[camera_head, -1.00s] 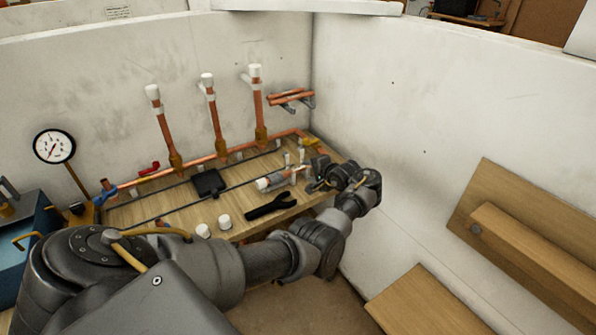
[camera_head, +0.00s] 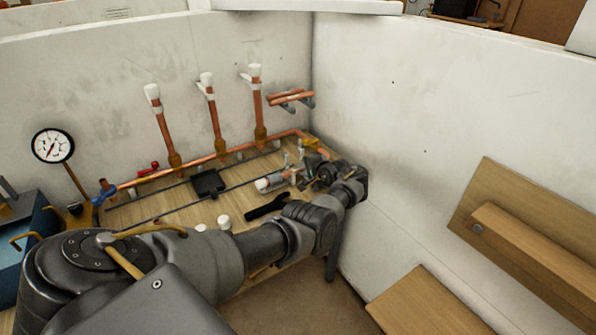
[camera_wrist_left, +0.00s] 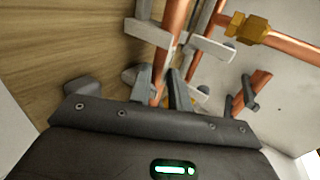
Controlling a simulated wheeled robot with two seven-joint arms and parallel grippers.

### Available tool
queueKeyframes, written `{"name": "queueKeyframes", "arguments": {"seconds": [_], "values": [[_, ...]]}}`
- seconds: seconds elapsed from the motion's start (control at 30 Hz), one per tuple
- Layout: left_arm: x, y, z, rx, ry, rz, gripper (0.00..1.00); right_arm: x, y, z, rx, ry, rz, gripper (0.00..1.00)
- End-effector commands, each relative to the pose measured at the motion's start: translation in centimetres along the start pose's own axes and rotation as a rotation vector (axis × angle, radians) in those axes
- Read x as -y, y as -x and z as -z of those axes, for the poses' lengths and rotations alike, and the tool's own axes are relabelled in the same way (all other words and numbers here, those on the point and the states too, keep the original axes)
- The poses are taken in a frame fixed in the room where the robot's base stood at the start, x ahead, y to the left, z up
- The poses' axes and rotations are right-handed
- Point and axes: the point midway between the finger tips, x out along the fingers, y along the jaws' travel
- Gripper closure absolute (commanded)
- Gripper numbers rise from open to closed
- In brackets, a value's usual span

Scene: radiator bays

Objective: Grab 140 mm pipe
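A short copper pipe (camera_wrist_left: 176,22) runs down toward the middle of my left gripper (camera_wrist_left: 165,92) in the left wrist view, beside light grey supports. I cannot tell whether the fingers touch it or how far apart they are. My wrist hides part of this spot. Two short copper pipes (camera_head: 291,97) rest on wall brackets. Pipe lengths cannot be read. My right gripper is not in view.
Three upright white-capped copper pipes (camera_head: 217,120) rise from a long copper line at the wall. A black tool (camera_head: 267,207), a black square piece (camera_head: 208,184) and a white cap (camera_head: 224,222) lie on the bench. A gauge (camera_head: 53,146) stands left. A white wall bounds the right.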

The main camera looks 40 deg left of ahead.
Motion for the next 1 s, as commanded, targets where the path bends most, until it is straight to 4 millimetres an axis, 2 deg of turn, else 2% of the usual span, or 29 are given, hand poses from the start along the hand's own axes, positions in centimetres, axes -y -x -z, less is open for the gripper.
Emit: {"name": "queueKeyframes", "arguments": {"seconds": [0.07, 0.4, 0.67, 0.87, 1.0], "values": [[0.0, 0.0, 0.0, 0.0, 0.0, 0.0, 1.0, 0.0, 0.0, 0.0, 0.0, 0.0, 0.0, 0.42], [0.2, 0.2, 0.0, -0.001, 0.001, 0.0, 1.0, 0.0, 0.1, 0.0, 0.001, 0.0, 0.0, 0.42], [2.6, 1.5, 0.1, -0.003, 0.004, 0.002, 1.0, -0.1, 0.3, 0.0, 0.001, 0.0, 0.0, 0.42], [4.1, 4.3, -1.1, -0.003, 0.004, 0.0, 1.0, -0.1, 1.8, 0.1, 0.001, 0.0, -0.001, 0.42], [5.7, 7.5, -2.4, -0.005, 0.008, 0.002, 1.0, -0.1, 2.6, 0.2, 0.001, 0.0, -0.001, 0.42]]}}
